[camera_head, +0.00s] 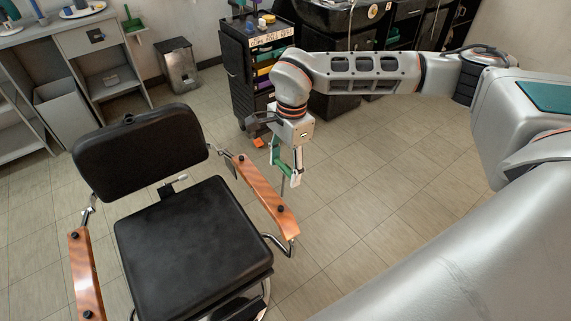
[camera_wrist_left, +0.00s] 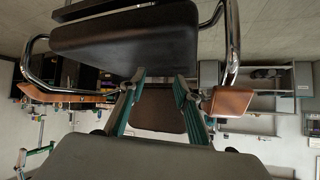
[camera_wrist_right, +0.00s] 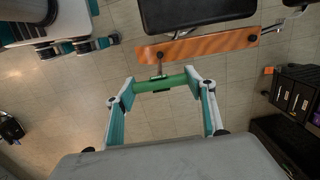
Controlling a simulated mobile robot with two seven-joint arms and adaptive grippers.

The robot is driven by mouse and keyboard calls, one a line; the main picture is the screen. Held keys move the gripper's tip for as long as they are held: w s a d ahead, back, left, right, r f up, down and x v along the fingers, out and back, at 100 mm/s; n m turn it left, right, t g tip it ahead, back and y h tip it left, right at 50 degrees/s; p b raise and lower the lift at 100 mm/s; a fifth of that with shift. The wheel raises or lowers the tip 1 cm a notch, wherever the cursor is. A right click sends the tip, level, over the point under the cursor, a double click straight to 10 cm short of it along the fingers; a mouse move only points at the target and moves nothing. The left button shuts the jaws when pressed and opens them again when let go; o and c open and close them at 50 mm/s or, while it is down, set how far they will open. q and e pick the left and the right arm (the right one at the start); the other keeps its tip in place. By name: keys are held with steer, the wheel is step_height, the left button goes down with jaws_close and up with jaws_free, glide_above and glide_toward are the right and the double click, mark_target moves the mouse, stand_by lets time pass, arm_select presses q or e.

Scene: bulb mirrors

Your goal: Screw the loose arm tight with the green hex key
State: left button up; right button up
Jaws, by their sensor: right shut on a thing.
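The black chair (camera_head: 195,235) has two wooden arms. The arm on the right of the head view (camera_head: 262,190) has a dark bolt near each end; it also shows in the right wrist view (camera_wrist_right: 205,45). The other wooden arm (camera_head: 85,275) is at lower left. My right gripper (camera_wrist_right: 160,86) is shut on the green hex key (camera_wrist_right: 150,85), whose thin shaft points at the wooden arm near a bolt; I cannot tell whether they touch. In the head view it is just right of that arm. My left gripper (camera_wrist_left: 157,82) is open and empty, facing the chair.
A dark drawer cart (camera_head: 258,60) stands behind my right gripper. Grey shelves (camera_head: 110,65) and a metal bin (camera_head: 178,65) line the back left. A small orange item (camera_head: 259,142) is near the cart. The tiled floor right of the chair is clear.

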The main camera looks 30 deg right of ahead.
mark_target(284, 177)
step_height(284, 177, down, 2)
steer(key=shift+a+f+b, duration=0.1)
steer(key=shift+b, duration=0.55)
arm_select(q)
steer(key=shift+w+d+f+b, duration=0.1)
steer(key=shift+d+f+b, duration=0.1)
steer(key=shift+f+b, duration=0.25)
steer(key=shift+w+d+f+b, duration=0.1)
steer(key=shift+d+f+b, duration=0.1)
steer(key=shift+f, duration=0.3)
arm_select(e)
steer(key=shift+a+f, duration=0.1)
steer(key=shift+f, duration=0.75)
arm_select(q)
steer(key=shift+r, duration=0.2)
steer(key=shift+s+f+b, duration=0.1)
steer(key=shift+f+b, duration=0.3)
steer(key=shift+f, duration=0.3)
arm_select(e)
steer(key=shift+f, duration=1.15)
steer(key=o, duration=0.7)
steer(key=shift+a, duration=0.1)
steer(key=shift+c, duration=0.2)
steer(key=c, duration=0.9)
